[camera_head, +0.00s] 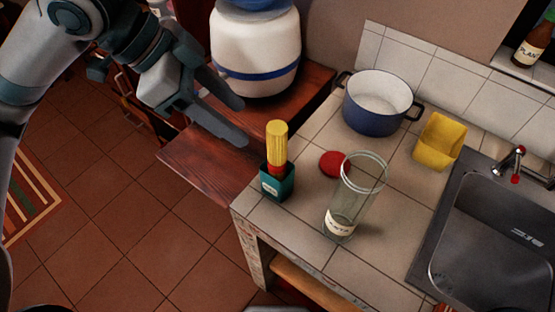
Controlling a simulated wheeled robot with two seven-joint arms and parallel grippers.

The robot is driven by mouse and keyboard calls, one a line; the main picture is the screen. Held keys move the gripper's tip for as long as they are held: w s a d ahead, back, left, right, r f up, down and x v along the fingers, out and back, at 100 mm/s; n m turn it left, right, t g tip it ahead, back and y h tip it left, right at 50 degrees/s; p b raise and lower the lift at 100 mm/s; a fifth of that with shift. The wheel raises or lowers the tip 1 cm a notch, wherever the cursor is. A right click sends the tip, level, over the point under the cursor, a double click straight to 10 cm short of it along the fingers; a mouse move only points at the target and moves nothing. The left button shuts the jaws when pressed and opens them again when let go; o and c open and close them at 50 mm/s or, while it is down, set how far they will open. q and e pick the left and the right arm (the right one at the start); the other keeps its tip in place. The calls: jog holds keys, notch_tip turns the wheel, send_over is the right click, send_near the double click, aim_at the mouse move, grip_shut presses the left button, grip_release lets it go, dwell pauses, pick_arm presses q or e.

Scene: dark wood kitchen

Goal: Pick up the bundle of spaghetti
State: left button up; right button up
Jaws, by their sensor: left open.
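The bundle of spaghetti (277,142) is yellow and stands upright near the left edge of the tiled counter. A red band wraps its lower part, and its base is in a small dark green box (278,184). My left gripper (243,122) comes in from the upper left. Its two long grey fingers are apart, with nothing between them. The fingertips are to the left of the spaghetti and a little above it in the picture, not visibly touching it. My right gripper is not in view.
A clear glass jar (350,200) and a red lid (334,163) are right of the spaghetti. A blue pot (376,115), a yellow container (437,143) and a sink (490,250) are farther right. A large white jar (257,50) stands behind on the wooden surface (210,168).

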aim_at(269, 145)
pick_arm(q)
jog(key=p+x, duration=0.2)
jog(key=x, duration=0.9)
jog(key=shift+f, duration=0.1)
jog(key=shift+d+f, duration=0.15)
jog(key=shift+f, duration=0.15)
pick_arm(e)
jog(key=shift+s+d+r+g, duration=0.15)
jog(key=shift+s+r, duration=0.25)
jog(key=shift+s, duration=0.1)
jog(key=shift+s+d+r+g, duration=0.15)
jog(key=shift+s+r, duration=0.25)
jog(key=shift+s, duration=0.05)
pick_arm(q)
jog(key=shift+w, duration=0.1)
jog(key=shift+w+d+f+p, duration=0.15)
jog(key=shift+d+f+p, duration=0.15)
jog(key=shift+d+f, duration=0.15)
jog(key=x, duration=0.1)
jog(key=p+x, duration=0.1)
jog(key=x, duration=0.1)
jog(key=shift+w+d, duration=0.1)
jog(key=shift+w, duration=0.15)
jog(key=shift+d+f, duration=0.15)
jog(key=shift+f, duration=0.2)
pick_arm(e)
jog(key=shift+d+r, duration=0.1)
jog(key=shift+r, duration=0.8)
